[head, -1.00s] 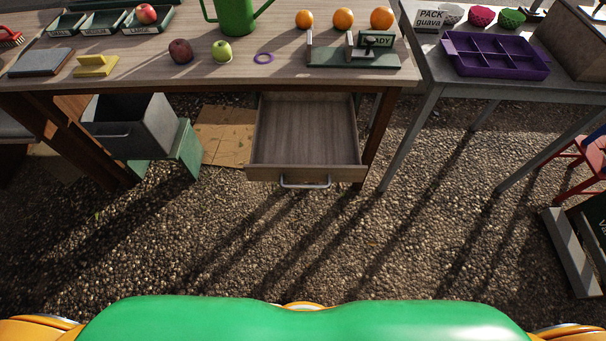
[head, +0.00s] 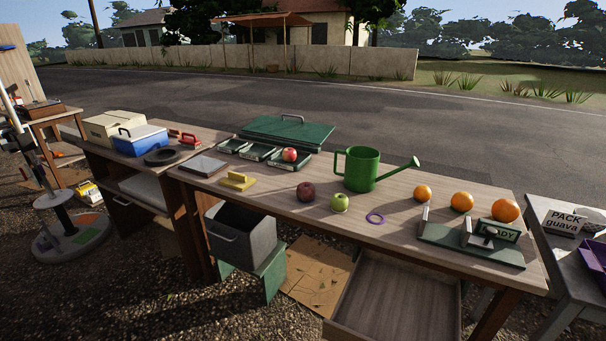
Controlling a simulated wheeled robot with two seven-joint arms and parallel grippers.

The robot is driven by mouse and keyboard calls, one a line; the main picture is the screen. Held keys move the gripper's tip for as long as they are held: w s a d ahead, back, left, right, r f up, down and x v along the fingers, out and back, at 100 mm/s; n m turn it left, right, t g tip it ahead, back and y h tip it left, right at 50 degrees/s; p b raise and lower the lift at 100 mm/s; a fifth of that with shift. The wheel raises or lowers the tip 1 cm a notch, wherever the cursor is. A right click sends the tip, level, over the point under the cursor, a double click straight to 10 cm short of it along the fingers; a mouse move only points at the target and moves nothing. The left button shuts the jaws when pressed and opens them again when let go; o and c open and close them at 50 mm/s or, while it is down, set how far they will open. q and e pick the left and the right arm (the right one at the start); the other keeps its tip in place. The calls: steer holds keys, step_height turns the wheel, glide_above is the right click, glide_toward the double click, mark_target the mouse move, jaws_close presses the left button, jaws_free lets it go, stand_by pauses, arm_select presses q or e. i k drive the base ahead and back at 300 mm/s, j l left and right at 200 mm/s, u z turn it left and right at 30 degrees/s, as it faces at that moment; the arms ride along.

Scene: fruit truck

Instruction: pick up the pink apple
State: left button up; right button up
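A pinkish-red apple (head: 289,154) with a paler patch sits in the rightmost of several small green trays at the back of the long wooden table (head: 400,215). A dark red, purplish fruit (head: 305,191) stands nearer the table's front edge. A green apple (head: 339,202) stands to its right. The pinkish-red one looks the closest match to a pink apple. Neither of my grippers is in view.
A green watering can (head: 362,170) stands right of the trays. Several oranges (head: 461,202) and a green stand with a sign (head: 470,243) are at the right. A yellow block (head: 237,181) and purple ring (head: 375,218) lie on the table. An open drawer (head: 395,300) juts out below.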

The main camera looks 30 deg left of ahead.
mark_target(289, 154)
steer(key=j+z, duration=0.5)
steer(key=j, duration=1.95)
